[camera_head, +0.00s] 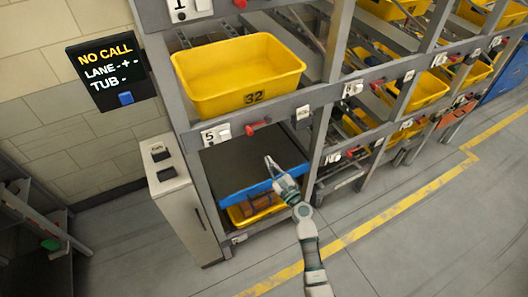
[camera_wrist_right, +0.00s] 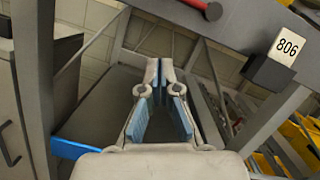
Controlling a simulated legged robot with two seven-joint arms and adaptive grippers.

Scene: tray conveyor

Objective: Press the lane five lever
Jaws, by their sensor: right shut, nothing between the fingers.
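The lane five lever (camera_head: 257,126) is a small red lever on the grey front rail, just right of the white label with a 5 (camera_head: 211,137). A red lever with a round knob (camera_wrist_right: 210,10) shows at the top edge of the right wrist view, above and right of my fingertips. My right gripper (camera_head: 270,163) is shut and empty, in front of the shelf below the lever and apart from it. In the right wrist view its fingertips (camera_wrist_right: 160,66) meet. My left gripper is in neither view.
A yellow tub marked 32 (camera_head: 230,97) sits above the rail. Below are a dark shelf with a blue edge (camera_head: 240,192) and another yellow tub (camera_head: 240,216). A black block labelled 806 (camera_wrist_right: 272,72) is on the rail. A grey upright (camera_head: 322,140) stands at right.

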